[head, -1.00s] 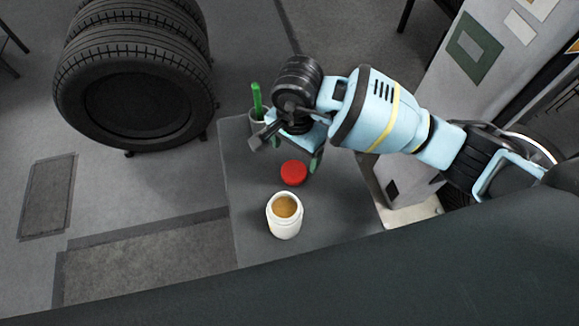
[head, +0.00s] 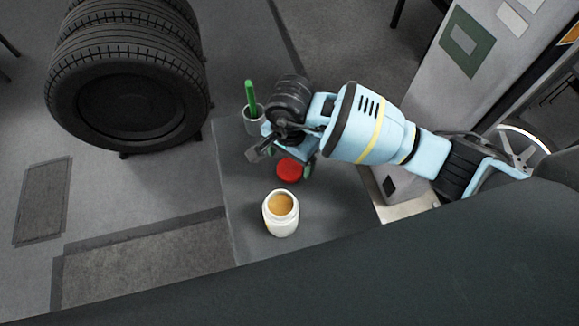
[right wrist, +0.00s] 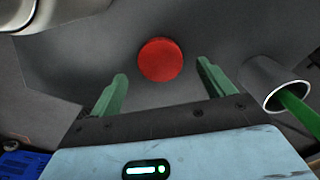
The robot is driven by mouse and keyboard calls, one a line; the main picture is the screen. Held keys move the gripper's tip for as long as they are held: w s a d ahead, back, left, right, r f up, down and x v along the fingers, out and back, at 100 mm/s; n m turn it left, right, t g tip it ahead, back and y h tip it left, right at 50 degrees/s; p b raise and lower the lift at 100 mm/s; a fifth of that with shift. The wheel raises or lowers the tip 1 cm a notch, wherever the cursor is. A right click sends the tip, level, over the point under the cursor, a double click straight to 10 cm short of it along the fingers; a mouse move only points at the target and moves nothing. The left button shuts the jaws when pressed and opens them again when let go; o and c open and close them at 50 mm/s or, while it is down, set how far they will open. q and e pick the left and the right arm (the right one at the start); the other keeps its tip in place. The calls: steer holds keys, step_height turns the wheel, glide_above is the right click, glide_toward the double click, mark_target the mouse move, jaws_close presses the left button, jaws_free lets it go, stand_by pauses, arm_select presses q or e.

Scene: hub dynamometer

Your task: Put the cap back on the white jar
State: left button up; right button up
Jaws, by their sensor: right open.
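The white jar (head: 281,222) stands upright and open on the dark grey table, with brown contents showing in its mouth. At the top left of the right wrist view a pale rounded body (right wrist: 60,12) shows, which looks like the jar. The red cap (head: 289,171) lies on the table just behind the jar. My right gripper (head: 289,152) is over the table at the cap's far side, partly hiding the cap's far edge. In the right wrist view its green fingers are apart and the cap (right wrist: 160,60) lies ahead, between their lines, untouched. My left gripper is not in view.
A grey cup (head: 253,122) with a green stick (head: 250,97) stands behind the gripper; it is close to the right finger in the right wrist view (right wrist: 268,84). Large tyres (head: 125,85) stand on the floor at left. The table (head: 238,205) left of the jar is clear.

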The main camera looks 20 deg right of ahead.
mark_target(290, 168)
step_height(290, 168, down, 3)
steer(key=shift+f, duration=0.15)
steer(key=shift+c, duration=0.2)
steer(key=c, duration=1)
